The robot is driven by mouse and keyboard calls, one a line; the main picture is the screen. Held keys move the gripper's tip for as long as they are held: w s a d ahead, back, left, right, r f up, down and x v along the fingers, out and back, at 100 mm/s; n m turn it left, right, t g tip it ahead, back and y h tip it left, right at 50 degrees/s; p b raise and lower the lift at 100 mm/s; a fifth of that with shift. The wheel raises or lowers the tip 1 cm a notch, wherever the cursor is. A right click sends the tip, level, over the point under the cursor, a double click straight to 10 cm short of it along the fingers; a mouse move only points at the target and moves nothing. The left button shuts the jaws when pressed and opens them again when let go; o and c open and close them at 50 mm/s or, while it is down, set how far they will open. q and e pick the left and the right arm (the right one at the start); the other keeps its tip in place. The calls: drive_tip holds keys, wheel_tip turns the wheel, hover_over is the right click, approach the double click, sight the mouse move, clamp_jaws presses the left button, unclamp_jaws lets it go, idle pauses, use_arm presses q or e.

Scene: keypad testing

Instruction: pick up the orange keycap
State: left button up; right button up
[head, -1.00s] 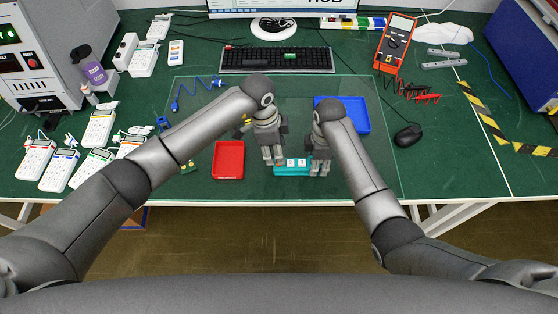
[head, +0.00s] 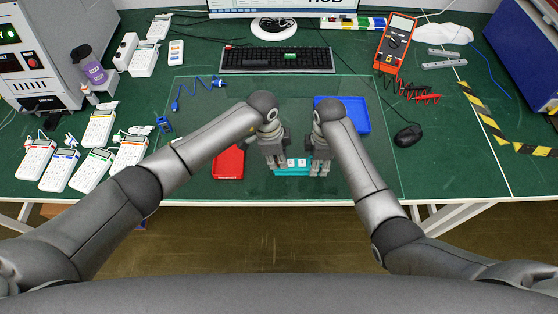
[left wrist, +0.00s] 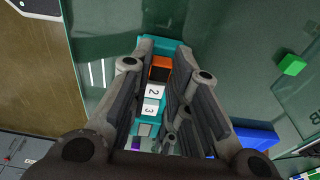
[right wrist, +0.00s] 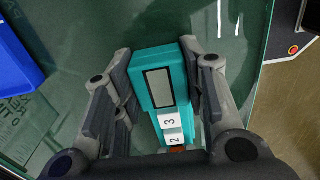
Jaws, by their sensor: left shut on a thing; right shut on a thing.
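A teal keypad (head: 291,171) lies near the front of the mat, with white keys marked 2 (left wrist: 154,92) and 3 (left wrist: 150,108). An orange keycap (left wrist: 160,62) sits at one end of the key row, beside the 2 key. My left gripper (head: 276,166) is shut with its fingers on either side of the orange keycap, at the keypad's left end. My right gripper (head: 320,170) is shut across the keypad's other end, by its grey display (right wrist: 158,88). In the head view the grippers hide both keypad ends and the orange keycap.
A red tray (head: 228,162) lies left of the keypad, partly behind my left arm. A blue tray (head: 352,112) lies behind my right gripper. A black keyboard (head: 277,60) is farther back, and a mouse (head: 408,135) is at right. Several white devices stand at left.

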use_arm(q)
wheel_tip(320, 180, up, 15)
idle(1.2)
use_arm(e)
drive_tip(key=o, duration=1.1)
drive_tip(key=shift+r, duration=0.1)
wheel_tip(320, 180, up, 12)
drive_tip(key=shift+f, duration=0.1)
drive_tip(key=shift+f, duration=0.1)
